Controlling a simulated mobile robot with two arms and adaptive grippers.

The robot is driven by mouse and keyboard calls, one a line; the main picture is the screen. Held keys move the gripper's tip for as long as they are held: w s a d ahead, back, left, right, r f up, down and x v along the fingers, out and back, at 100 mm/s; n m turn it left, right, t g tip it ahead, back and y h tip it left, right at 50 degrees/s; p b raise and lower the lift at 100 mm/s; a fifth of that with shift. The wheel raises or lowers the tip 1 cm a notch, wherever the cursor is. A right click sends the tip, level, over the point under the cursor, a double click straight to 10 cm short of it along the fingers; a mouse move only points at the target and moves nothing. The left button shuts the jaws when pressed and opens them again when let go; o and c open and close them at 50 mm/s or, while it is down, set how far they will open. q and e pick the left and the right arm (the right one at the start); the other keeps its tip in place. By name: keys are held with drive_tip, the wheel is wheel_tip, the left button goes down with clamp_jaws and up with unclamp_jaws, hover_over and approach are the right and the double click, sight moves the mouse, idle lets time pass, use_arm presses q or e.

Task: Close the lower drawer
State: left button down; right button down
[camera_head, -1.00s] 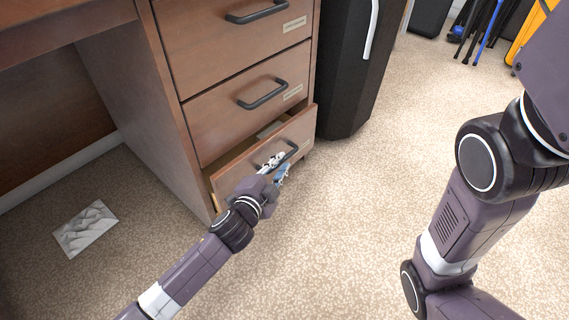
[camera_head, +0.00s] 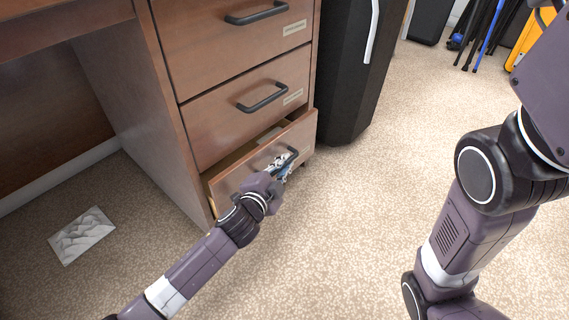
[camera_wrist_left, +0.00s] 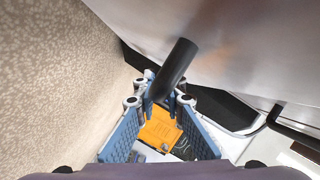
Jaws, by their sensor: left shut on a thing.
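The lower drawer (camera_head: 232,177) is the bottom one of the wooden desk's drawers. It stands slightly open, with a narrow dark gap above its front. Its dark handle (camera_head: 293,154) is mostly covered by my left gripper (camera_head: 281,163). In the left wrist view the handle (camera_wrist_left: 174,68) runs between the fingers of my left gripper (camera_wrist_left: 163,98), which is shut on it. My right gripper is not in view; only my right arm shows at the right.
Two shut drawers, the middle one (camera_head: 235,115) and the upper one (camera_head: 225,50), are above. A black cabinet (camera_head: 345,80) stands right of the desk. A picture sheet (camera_head: 82,236) lies on the carpet at left. The carpet in front is clear.

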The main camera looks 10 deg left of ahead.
sight(272, 160)
use_arm(q)
drive_tip(key=w+a+p, duration=0.2)
drive_tip(key=a, duration=0.1)
drive_tip(key=shift+w+a+r, duration=0.1)
drive_tip(key=shift+w+a, duration=0.1)
drive_tip(key=shift+w, duration=0.05)
drive_tip(key=shift+d, duration=0.1)
drive_tip(key=c, duration=2.3)
unclamp_jaws()
drive_tip(key=shift+s, duration=0.1)
drive_tip(key=v, duration=1.2)
